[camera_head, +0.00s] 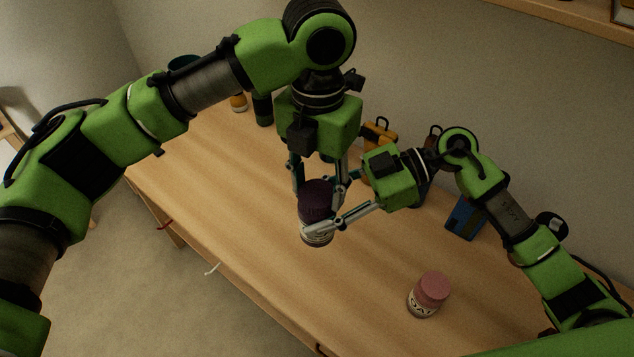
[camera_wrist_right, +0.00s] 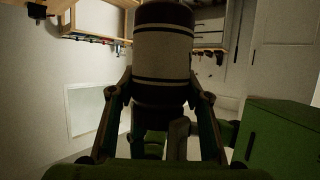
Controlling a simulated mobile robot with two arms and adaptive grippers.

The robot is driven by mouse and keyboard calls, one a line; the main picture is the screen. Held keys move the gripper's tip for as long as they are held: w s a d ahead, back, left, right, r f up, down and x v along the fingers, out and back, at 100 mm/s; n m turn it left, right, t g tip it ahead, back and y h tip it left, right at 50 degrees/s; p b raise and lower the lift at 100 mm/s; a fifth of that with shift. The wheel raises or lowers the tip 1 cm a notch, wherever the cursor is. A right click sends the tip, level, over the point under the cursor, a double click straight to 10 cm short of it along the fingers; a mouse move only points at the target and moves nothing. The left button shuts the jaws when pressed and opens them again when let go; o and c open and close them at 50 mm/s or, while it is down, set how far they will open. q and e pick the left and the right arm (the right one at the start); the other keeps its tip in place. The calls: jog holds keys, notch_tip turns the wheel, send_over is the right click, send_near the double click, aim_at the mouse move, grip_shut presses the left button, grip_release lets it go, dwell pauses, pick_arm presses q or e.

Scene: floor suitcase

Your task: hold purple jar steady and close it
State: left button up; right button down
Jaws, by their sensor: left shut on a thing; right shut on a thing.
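The purple jar (camera_head: 317,239) has a dark purple lid (camera_head: 317,195) on top and a pale label band. It stands about upright over the table; I cannot tell whether its base touches the wood. My left gripper (camera_head: 318,183) points down from above and is shut on the lid. My right gripper (camera_head: 323,214) comes in from the right and is shut on the jar, just below the lid. In the right wrist view, the jar (camera_wrist_right: 163,55) looks upside down, between the right fingers (camera_wrist_right: 160,100). The seam between lid and jar is hidden by the fingers.
A pink-lidded jar (camera_head: 430,295) stands near the front right of the wooden table (camera_head: 275,265). At the back are a yellow item (camera_head: 379,134), a blue item (camera_head: 465,216) and dark and orange containers (camera_head: 262,110). The table's front left is clear.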

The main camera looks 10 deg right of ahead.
pick_arm(q)
jog(key=o, duration=0.7)
jog(key=shift+o, duration=0.2)
jog(key=shift+r, duration=2.3)
jog(key=shift+c, duration=0.4)
